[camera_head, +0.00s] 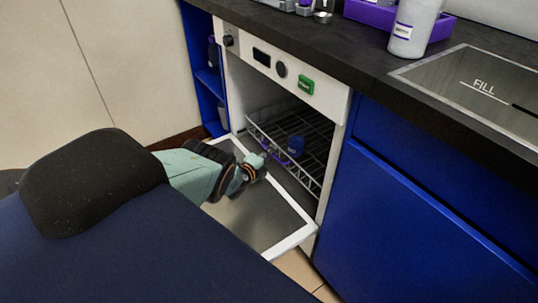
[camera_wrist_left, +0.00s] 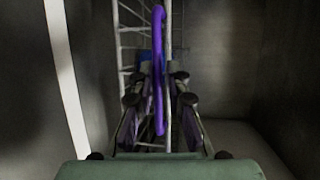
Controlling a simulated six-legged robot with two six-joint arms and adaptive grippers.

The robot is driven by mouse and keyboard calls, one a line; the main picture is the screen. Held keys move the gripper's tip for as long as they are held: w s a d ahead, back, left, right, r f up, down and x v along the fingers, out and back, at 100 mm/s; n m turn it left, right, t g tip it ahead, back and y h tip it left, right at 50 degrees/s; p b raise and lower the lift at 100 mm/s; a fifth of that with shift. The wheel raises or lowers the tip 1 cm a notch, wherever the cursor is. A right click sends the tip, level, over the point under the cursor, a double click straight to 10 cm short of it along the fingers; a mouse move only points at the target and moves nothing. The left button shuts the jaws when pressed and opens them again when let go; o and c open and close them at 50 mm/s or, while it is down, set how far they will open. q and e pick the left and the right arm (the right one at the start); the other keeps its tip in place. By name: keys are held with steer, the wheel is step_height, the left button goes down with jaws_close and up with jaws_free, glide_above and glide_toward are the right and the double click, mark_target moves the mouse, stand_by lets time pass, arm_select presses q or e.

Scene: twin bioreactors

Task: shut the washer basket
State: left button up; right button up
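The washer (camera_head: 296,80) stands under the counter, its white-edged door (camera_head: 262,217) folded down. The wire washer basket (camera_head: 303,172) shows in the opening with its front side near the doorway. In the left wrist view, the basket's upright wires (camera_wrist_left: 118,45) and purple handle (camera_wrist_left: 159,60) are close ahead. My left gripper (camera_head: 262,158) is at the basket's front, above the open door. My right gripper is not in view.
A blue vessel (camera_head: 296,146) is in the basket. A blue cabinet (camera_head: 415,205) is right of the washer and a blue shelf (camera_head: 207,80) left.

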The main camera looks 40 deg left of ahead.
arm_select(q)
steer(key=o, duration=0.3)
steer(key=shift+f, duration=0.1)
steer(key=v, duration=1.2)
stand_by(0.4)
steer(key=shift+s, duration=0.1)
stand_by(0.5)
